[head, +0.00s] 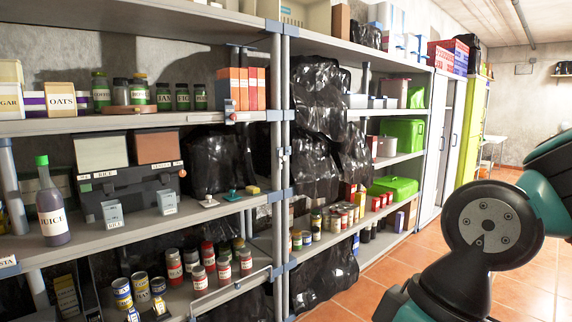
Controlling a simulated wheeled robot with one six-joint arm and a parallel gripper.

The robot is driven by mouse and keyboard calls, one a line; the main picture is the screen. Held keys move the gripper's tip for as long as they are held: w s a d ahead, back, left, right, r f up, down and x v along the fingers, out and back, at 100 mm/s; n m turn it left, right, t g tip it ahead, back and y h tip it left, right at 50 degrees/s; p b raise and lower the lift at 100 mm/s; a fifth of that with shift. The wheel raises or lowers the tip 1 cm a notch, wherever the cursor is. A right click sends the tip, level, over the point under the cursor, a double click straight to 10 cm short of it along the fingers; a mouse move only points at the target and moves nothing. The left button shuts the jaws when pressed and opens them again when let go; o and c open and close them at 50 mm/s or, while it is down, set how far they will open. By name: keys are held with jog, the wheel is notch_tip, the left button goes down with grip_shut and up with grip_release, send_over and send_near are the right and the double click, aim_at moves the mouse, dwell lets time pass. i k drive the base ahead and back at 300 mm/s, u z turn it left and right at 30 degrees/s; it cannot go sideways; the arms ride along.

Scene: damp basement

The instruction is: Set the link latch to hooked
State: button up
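I cannot clearly make out the link latch, so whether it is hooked does not show. Several small fittings sit on the left shelf unit: a grey fitting with a red part (230,113) on the upper shelf's front edge, and a pale flat piece with a dark top (208,202) and a teal piece (231,195) on the middle shelf. I cannot tell whether any of these is the latch. My arm's teal and dark links fill the lower right, apart from the shelves. My gripper is outside the view.
The left shelf unit (130,125) holds a juice bottle (51,205), jars, boxes and cans. Black plastic sheeting (317,100) hangs at the right-hand unit, near green bins (402,135). A white cabinet (447,140) stands beyond. Tiled floor (352,300) lies open before the shelves.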

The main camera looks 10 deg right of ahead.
aim_at(281, 157)
jog(key=z, duration=0.5)
jog(key=i, duration=0.45)
jog(key=z, duration=0.5)
jog(key=i, duration=1.35)
jog(key=u, duration=1.1)
jog(key=i, duration=0.35)
jog(key=u, duration=0.35)
